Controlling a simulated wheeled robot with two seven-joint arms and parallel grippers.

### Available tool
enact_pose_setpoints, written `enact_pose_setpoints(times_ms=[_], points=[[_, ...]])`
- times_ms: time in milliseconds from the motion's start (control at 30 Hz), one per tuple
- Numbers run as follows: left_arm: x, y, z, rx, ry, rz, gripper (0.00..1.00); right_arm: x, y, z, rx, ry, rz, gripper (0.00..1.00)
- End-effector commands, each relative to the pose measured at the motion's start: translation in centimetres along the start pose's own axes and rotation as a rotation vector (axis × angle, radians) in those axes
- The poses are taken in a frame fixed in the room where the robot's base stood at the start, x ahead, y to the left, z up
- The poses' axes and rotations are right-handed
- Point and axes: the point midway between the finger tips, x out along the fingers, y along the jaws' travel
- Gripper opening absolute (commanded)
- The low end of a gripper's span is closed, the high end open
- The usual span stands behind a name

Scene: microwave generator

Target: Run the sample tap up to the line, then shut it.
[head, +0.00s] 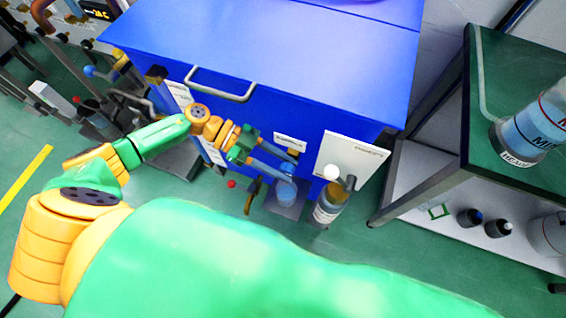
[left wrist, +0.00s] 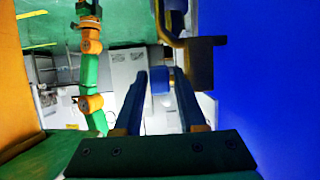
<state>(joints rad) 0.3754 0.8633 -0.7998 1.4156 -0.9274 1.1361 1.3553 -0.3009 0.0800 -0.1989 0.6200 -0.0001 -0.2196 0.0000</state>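The blue cabinet (head: 330,60) has a small sign (head: 289,142) on its front. My left gripper (head: 279,168) is at this front, below the sign, with its blue-grey fingers apart. The left wrist view shows the fingers (left wrist: 160,98) spread, with a blue block (left wrist: 161,80) beyond the gap and nothing clearly held. A small clear vessel with blue in it (head: 286,192) is just below the fingertips in the head view. The sample tap and the fill line cannot be made out clearly; my gripper covers part of that area.
A labelled bottle (head: 328,206) is right of the vessel, near a white panel (head: 350,158). A grey handle (head: 222,95) sticks out of the cabinet. In the left wrist view a dark bracket (left wrist: 201,62) is close to the right finger. A dark-topped table (head: 515,85) stands right.

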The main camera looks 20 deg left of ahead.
Motion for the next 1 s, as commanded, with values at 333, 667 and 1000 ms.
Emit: enact_pose_setpoints(times_ms=[333,667,1000], points=[[-4.0,-0.1,0.3,-0.001,-0.005,-0.004,0.4,0.5,0.1,0.0,0.0,0.001,0.002,0.5],[-7.2,0.0,0.0,0.0,0.0,0.0,0.4,0.9,0.1,0.0,-0.001,0.001,0.002,0.5],[-7.1,0.0,0.0,0.0,0.0,0.0,0.4,0.8,0.0,0.0,-0.002,0.001,0.0,0.5]])
